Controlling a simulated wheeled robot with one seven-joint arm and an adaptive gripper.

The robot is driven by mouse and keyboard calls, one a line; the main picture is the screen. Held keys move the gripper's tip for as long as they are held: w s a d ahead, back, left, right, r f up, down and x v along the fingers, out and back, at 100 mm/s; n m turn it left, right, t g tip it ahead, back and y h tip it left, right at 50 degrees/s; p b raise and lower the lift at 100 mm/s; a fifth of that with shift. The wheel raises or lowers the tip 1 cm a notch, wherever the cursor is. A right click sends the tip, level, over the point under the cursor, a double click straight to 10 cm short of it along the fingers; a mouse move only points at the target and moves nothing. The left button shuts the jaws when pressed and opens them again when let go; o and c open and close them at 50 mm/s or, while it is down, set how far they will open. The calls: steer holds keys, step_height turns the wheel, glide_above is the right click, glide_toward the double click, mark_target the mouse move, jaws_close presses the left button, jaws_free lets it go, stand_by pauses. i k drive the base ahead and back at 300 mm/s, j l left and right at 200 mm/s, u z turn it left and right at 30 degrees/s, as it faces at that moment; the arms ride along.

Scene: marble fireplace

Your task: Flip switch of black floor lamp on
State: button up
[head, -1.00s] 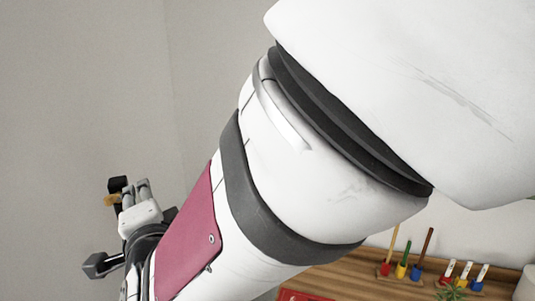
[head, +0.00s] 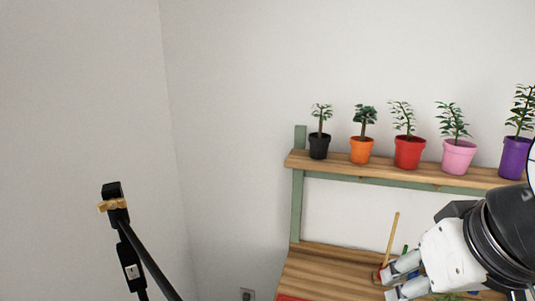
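The black floor lamp (head: 122,235) stands at the left in the head view. A gold-brown knob sits near its top, and a slanting black rod runs down to the right. A small black box with a light mark (head: 131,271) is on its upright pole; I cannot tell whether this is the switch or how it is set. My gripper (head: 388,285) is at the lower right, well away from the lamp. Its two pale fingers point left with a gap between them, and I see nothing held. The lower part of the lamp is out of frame.
A wooden desk (head: 315,272) with a raised shelf (head: 400,170) stands against the back wall. Several potted plants line the shelf. A yellow stick (head: 392,238) stands behind my gripper. A wall outlet (head: 247,295) shows low down. Space between lamp and desk looks clear.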

mark_target(133, 273)
steer(key=u, duration=1.3)
